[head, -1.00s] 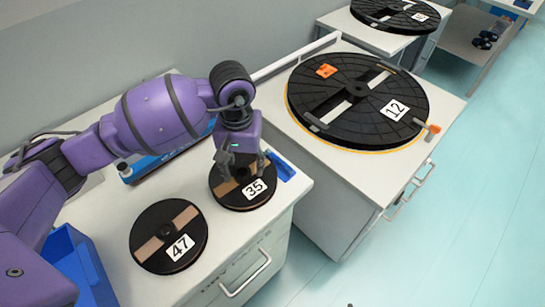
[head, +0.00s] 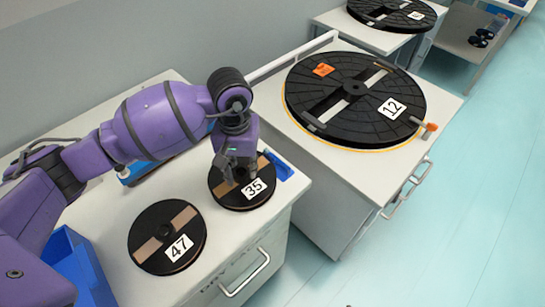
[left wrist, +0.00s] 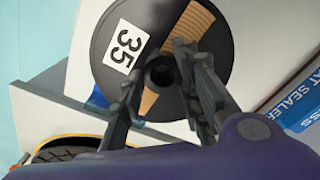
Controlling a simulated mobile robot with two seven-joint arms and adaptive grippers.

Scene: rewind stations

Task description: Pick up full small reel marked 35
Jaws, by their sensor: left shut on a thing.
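The small reel marked 35 (head: 258,197) is a black disc with tan material showing through its flange and a white label. It lies flat near the front right of the white cabinet top. It also fills the upper middle of the left wrist view (left wrist: 212,52). My left gripper (head: 238,175) points down over the reel's middle and is shut on it. In the left wrist view my left gripper's two dark fingers (left wrist: 160,82) stand either side of the hub. The exact contact points are partly hidden. My right gripper is not in view.
A similar reel marked 47 (head: 150,248) lies close by on the same top. A blue bin (head: 75,262) is at lower left. A blue box (left wrist: 300,108) stands behind my arm. A large reel marked 12 (head: 345,117) lies on the neighbouring cabinet.

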